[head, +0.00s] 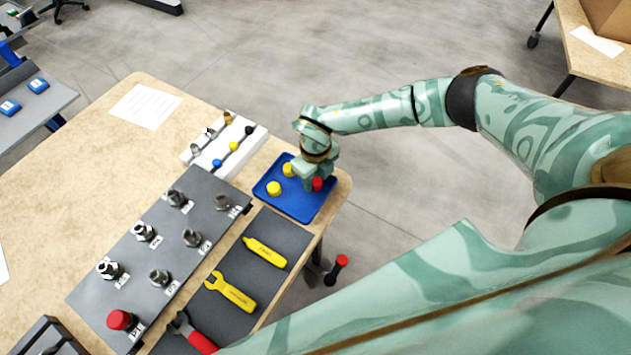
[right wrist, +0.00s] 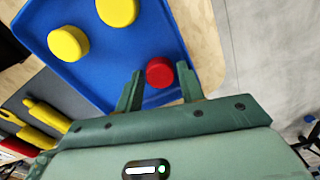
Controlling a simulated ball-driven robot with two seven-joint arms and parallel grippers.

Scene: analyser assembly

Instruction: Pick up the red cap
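The red cap (head: 317,184) lies on the blue tray (head: 302,213) at the right end of the table. My right gripper (head: 314,182) reaches down over the tray and partly hides it in the head view. In the right wrist view the red cap (right wrist: 160,72) shows between the two spread fingertips of the right gripper (right wrist: 161,84), with gaps on both sides. The gripper is open and empty. Its height above the cap is hard to tell. My left gripper is in neither view.
Two yellow caps (right wrist: 68,43) (right wrist: 117,11) share the tray. A white rack (head: 225,150) stands behind it. A grey board (head: 165,250) with metal fittings and a red knob (head: 122,320) is at left. A dark mat (head: 270,235) holds yellow tools. The table's right edge is close to the tray.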

